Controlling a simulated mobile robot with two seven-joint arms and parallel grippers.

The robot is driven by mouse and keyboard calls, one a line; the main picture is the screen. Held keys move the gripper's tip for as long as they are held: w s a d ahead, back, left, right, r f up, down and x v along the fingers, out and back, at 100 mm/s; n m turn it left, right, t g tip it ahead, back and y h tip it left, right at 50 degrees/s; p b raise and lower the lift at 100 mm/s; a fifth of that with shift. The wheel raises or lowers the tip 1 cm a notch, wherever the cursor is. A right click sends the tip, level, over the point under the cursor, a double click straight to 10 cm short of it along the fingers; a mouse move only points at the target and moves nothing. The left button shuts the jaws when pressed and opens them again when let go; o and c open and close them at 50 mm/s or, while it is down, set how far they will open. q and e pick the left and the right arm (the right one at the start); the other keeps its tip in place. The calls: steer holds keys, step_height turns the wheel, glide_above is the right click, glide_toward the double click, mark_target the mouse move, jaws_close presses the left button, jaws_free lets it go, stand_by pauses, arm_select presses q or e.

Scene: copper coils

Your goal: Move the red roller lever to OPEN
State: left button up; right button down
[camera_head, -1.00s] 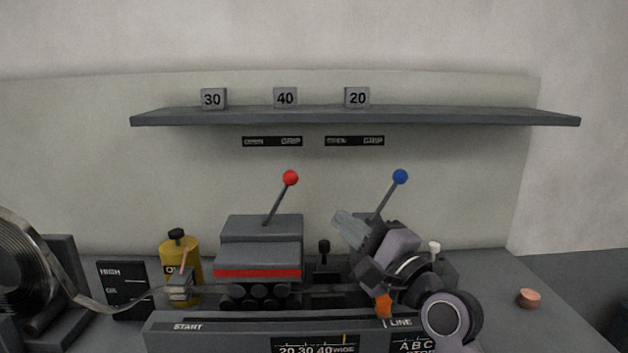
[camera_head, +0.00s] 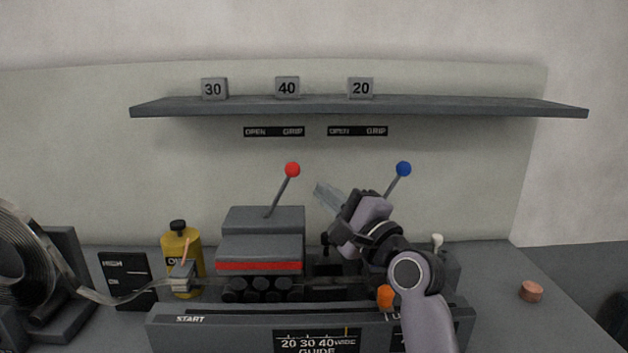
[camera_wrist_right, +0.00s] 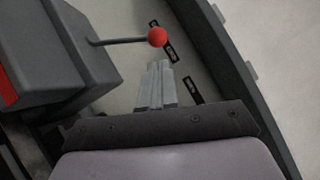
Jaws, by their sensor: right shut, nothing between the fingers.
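The red roller lever (camera_head: 292,170) is a thin rod with a red ball, rising from a grey block with a red stripe (camera_head: 258,267). It leans right, toward the GRIP end of the OPEN/GRIP label (camera_head: 274,132) on the wall behind. My right gripper (camera_head: 322,192) is shut and empty, to the right of the red ball and slightly below it, apart from it in the picture. In the right wrist view the red ball (camera_wrist_right: 157,37) shows just beyond my shut fingertips (camera_wrist_right: 158,66). My left gripper is not in view.
A blue-ball lever (camera_head: 403,169) stands right of my right gripper, partly behind it. A shelf (camera_head: 450,107) with number blocks runs above. A yellow bottle (camera_head: 181,262) and a copper coil (camera_head: 25,265) are at left. A copper disc (camera_head: 531,291) lies at right.

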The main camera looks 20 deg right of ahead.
mark_target(280, 191)
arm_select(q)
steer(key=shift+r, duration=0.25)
arm_select(e)
steer(key=shift+x, duration=2.2)
steer(key=shift+w, duration=0.15)
